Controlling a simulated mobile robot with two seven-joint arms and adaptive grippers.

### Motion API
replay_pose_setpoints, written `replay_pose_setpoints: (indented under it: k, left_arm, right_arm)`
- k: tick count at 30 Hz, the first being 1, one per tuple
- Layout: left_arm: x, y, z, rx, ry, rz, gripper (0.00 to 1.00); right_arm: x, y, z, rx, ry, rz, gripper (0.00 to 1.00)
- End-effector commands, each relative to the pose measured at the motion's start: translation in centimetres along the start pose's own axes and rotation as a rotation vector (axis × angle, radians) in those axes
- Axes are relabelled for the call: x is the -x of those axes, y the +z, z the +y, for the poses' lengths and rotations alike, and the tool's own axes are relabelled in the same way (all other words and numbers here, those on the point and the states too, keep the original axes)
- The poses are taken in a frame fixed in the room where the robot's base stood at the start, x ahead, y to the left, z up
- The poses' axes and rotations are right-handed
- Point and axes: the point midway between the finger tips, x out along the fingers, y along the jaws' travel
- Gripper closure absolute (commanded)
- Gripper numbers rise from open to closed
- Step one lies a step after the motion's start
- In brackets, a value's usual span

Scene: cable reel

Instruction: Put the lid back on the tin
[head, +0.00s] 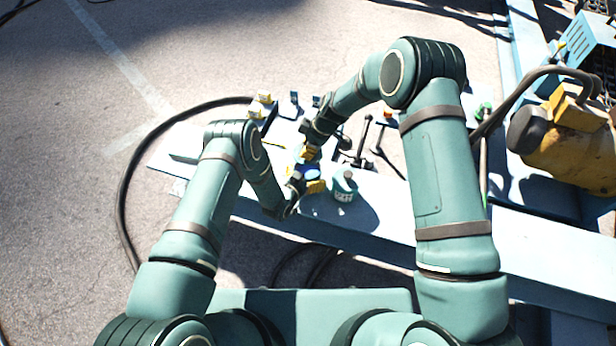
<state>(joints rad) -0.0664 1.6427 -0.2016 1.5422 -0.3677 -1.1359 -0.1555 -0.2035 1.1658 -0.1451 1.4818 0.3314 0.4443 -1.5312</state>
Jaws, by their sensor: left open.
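A small teal tin (343,190) with a white label stands upright on the pale blue beam, just right of my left gripper. A small blue round piece (312,174) sits between my two grippers; it may be the lid, but it is too small to tell. My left gripper (306,184) is open, with its yellow fingertips beside the blue piece and left of the tin. My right gripper (309,153) is just beyond the blue piece, pointing down and left; its yellow fingers are too small and partly hidden to tell whether they are open.
Black tools (362,145) lie behind the tin. Small yellow-topped items (262,101) stand at the far left of the work area. A black cable (124,190) curves over the ground at left. A yellow machine (565,145) stands at right. The beam (390,205) right of the tin is clear.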

Motion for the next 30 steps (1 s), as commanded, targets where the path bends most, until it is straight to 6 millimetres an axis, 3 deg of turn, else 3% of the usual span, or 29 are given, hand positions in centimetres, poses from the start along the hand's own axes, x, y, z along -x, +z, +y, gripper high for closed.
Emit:
replay_pose_setpoints:
  k: [1,2,6,11,21,30]
  left_arm:
    - [0.0,0.0,0.0,0.0,0.0,0.0,0.0]
    - [0.0,0.0,0.0,0.0,0.0,0.0,0.07]
    - [0.0,0.0,0.0,0.0,0.0,0.0,0.56]
    - [0.0,0.0,0.0,0.0,0.0,0.0,0.57]
    - [0.0,0.0,0.0,0.0,0.0,0.0,0.58]
    - [0.0,0.0,0.0,0.0,0.0,0.0,0.58]
  right_arm:
    - [0.0,0.0,0.0,0.0,0.0,0.0,1.0]
    - [0.0,0.0,0.0,0.0,0.0,0.0,1.0]
    - [0.0,0.0,0.0,0.0,0.0,0.0,1.0]
    - [-0.3,0.2,0.0,-0.001,-0.001,0.0,1.0]
    - [-4.2,2.0,0.0,0.0,0.001,0.004,1.0]
    - [-4.5,2.1,0.1,0.001,0.003,0.004,1.0]
